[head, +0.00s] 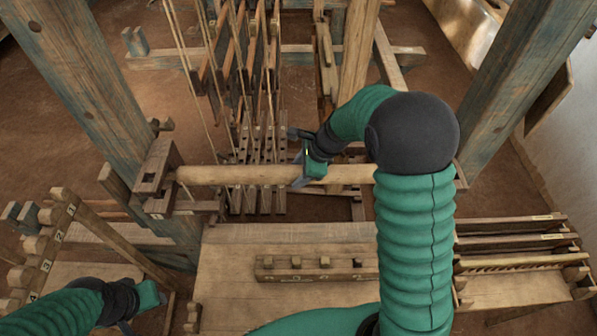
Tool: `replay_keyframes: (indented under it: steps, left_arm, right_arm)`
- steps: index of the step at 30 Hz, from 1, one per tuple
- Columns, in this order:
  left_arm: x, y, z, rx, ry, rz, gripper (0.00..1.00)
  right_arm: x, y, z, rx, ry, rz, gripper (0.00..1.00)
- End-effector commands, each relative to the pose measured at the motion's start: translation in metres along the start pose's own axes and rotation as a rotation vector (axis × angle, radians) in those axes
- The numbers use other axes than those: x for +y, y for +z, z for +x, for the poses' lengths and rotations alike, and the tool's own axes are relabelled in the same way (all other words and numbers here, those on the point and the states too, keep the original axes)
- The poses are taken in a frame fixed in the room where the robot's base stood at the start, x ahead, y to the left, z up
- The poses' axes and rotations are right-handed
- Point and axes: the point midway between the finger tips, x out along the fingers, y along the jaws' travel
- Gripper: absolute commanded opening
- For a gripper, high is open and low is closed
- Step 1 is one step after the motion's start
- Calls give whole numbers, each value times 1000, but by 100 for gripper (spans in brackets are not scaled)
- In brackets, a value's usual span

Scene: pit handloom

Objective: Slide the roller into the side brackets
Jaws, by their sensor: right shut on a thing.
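The roller (235,175) is a pale round wooden bar lying level across the loom. Its left end meets the left wooden side bracket (158,170) on the left post; I cannot tell how deep it sits. The roller's right end and any right bracket are mostly hidden behind my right arm. My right gripper (305,170) is shut on the roller near its middle. My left gripper (150,297) is at the lower left, away from the roller; its fingers are too small and turned to read.
Thick posts stand left (85,75) and right (525,75). Cords and heddle frames (240,60) hang behind the roller. A bench (225,270) in front holds a pegged wooden block (345,267). Slatted racks stand at left (45,245) and right (520,240).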

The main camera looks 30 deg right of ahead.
Motion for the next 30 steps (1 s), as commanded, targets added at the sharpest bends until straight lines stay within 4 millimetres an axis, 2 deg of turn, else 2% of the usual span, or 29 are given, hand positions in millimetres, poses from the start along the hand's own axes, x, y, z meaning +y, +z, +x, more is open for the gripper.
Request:
replay_keyframes:
  steps: [8,9,14,24,26,30]
  left_arm:
    - [0,0,0,0,0,0,36]
    - [0,0,0,0,0,0,36]
    - [0,0,0,0,0,0,36]
    - [0,0,1,0,0,0,36]
    - [0,0,2,0,0,0,36]
    - [0,2,7,0,0,0,36]
  right_arm:
    - [-2,1,-1,-1,-4,-1,0]
    - [-2,1,-1,-1,-4,-1,55]
    - [-1,1,-1,-1,-2,0,75]
    - [0,0,-2,1,2,0,75]
    - [-1,0,-8,1,0,-1,75]
    - [-1,0,-39,-1,-6,-2,75]
